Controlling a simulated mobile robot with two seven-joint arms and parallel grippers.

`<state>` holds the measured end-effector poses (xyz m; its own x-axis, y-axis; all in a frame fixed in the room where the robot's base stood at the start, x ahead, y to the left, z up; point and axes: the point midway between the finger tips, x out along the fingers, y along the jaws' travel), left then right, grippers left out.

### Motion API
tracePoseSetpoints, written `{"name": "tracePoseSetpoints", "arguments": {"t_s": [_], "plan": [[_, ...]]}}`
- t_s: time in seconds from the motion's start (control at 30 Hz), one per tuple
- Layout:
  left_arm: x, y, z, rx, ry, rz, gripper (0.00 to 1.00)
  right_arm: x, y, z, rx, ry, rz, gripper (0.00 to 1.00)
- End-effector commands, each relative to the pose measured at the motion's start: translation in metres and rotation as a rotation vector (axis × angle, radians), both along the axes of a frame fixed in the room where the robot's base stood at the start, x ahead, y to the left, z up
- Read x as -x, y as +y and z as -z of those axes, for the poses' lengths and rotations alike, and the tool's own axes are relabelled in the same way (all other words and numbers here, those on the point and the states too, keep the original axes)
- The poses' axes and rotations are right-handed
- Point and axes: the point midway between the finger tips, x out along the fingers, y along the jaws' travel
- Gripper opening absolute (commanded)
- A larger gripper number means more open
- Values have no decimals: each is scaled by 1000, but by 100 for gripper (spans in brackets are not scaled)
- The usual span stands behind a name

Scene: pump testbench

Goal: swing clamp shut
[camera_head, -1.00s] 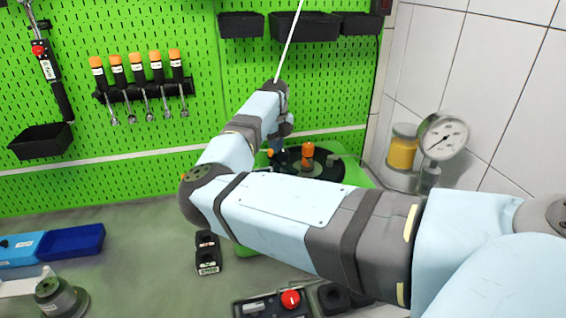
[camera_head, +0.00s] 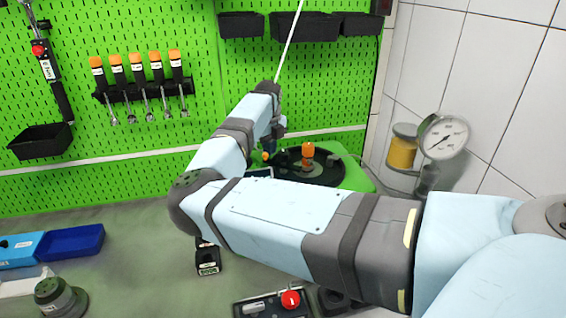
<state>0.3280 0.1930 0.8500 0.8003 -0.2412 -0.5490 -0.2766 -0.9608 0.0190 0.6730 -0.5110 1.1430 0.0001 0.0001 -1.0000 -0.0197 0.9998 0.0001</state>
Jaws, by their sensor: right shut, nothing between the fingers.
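A green fixture (camera_head: 356,178) with a round black plate (camera_head: 325,173) stands on the bench near the back wall. An orange-topped upright part (camera_head: 308,152) stands on the plate; I cannot tell for sure whether it belongs to the clamp. A smaller orange tip (camera_head: 265,156) shows at the plate's left edge, beside my gripper. My right arm crosses the view from the right and bends back toward the fixture. My right gripper (camera_head: 270,148) is shut and empty, small and partly hidden by my wrist, at the plate's left side. My left gripper is not in view.
A pressure gauge (camera_head: 443,137) and a yellow jar (camera_head: 402,147) stand right of the fixture. A box with a red button (camera_head: 290,299) and a black block (camera_head: 207,260) lie in front. Blue trays (camera_head: 70,240) lie left. Orange-handled tools (camera_head: 137,75) hang on the green pegboard.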

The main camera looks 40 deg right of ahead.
Motion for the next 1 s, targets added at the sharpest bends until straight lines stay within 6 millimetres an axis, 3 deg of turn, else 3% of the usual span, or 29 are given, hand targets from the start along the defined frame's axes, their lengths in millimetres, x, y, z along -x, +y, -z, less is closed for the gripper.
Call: {"name": "tracePoseSetpoints", "arguments": {"t_s": [0.5, 1.0], "plan": [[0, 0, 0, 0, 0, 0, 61, 5, 21, 0, 0, 1, -1, 0], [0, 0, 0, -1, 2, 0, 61, 7, 25, 0, -1, 0, -1, 0]]}}
